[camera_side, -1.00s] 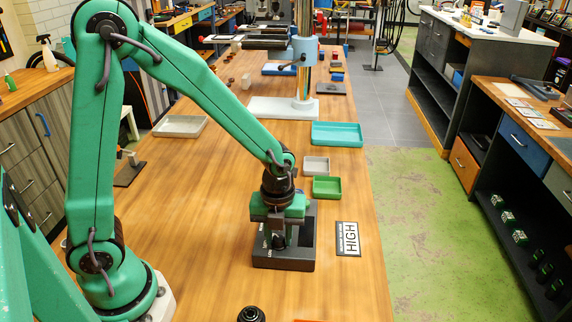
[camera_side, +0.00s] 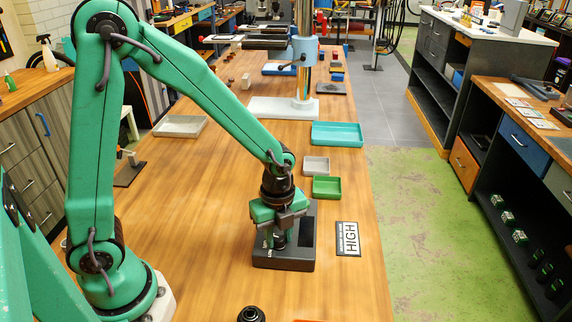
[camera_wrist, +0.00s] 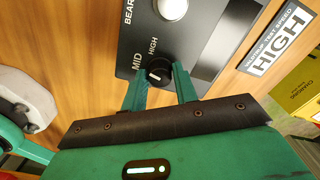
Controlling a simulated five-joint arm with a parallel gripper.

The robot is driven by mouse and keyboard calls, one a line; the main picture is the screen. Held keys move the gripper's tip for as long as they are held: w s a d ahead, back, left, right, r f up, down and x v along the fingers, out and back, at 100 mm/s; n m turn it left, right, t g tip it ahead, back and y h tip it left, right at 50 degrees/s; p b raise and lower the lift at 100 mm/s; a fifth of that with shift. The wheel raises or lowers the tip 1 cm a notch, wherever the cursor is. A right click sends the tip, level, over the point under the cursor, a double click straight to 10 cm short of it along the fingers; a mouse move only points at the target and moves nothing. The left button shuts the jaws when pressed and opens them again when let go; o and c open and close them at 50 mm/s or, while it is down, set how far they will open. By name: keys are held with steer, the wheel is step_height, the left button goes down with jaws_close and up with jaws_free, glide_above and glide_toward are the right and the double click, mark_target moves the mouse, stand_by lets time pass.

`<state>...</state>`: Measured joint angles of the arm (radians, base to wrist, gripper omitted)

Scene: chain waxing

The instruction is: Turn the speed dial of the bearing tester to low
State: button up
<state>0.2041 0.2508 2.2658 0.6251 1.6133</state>
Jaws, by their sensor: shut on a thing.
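The bearing tester (camera_side: 285,265) is a dark box on the wooden table; its dark panel (camera_wrist: 205,35) shows in the wrist view. Its speed dial (camera_wrist: 158,70) is a small black knob with a white mark. The labels MID and HIGH show beside the dial; a LOW label is not visible in the wrist view. Which label the mark points to is hard to tell. My gripper (camera_wrist: 160,76) has its green fingers on both sides of the dial and is shut on it. In the side view my gripper (camera_side: 279,243) points down over the tester and hides the dial.
A card reading HIGH (camera_side: 348,239) lies right of the tester. A green tray (camera_side: 327,187), a grey tray (camera_side: 316,165) and a teal tray (camera_side: 337,133) are behind it. A black round object (camera_side: 251,314) stands at the front. The table left of the tester is clear.

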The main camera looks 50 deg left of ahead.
mark_target(278, 237)
steer(key=n, duration=1.1)
steer(key=shift+n, duration=0.3)
stand_by(0.3)
steer(key=o, duration=1)
steer(key=shift+r, duration=0.1)
steer(key=shift+r, duration=3.85)
steer(key=shift+r, duration=0.1)
